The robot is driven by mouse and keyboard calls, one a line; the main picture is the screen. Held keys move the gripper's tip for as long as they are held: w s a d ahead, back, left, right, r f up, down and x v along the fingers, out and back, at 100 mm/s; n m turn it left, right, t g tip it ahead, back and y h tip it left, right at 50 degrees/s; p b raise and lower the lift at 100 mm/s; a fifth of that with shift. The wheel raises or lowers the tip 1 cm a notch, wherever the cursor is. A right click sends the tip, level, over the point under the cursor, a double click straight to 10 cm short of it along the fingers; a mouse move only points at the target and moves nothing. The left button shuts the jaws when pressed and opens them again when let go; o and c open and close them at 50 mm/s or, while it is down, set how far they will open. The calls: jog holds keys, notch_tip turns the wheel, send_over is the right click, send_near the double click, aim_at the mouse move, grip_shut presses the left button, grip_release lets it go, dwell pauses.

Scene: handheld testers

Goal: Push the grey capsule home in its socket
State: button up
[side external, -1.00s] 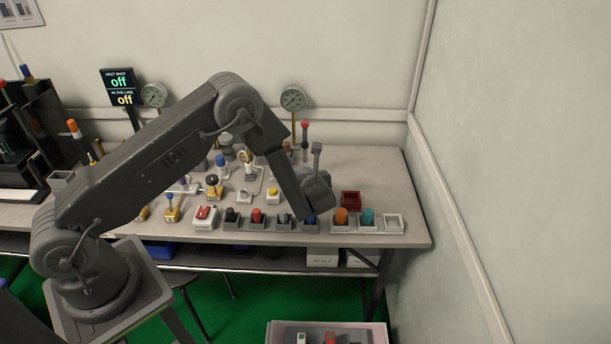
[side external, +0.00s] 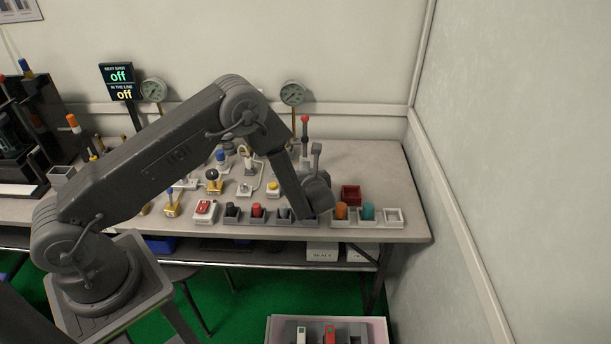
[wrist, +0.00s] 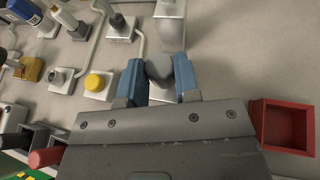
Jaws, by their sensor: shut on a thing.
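The grey capsule (wrist: 160,66) stands between the two blue fingers of my gripper (wrist: 159,80) in the wrist view. The fingers are closed against its two sides. A pale block (wrist: 162,96) shows just below it, between the fingers; most of this block is hidden by the gripper body. How deep the capsule sits in its socket cannot be told. In the side view my gripper (side external: 315,198) is low over the right part of the bench, and its wrist hides the capsule and the fingertips.
A red open box (wrist: 285,126) lies to the right; it also shows in the side view (side external: 351,192). A yellow button (wrist: 97,82) is at left. Along the bench front are orange (side external: 341,211) and teal (side external: 368,212) capsules and an empty white tray cell (side external: 393,217).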

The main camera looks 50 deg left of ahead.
jog(key=o, duration=1)
jog(key=shift+c, duration=0.2)
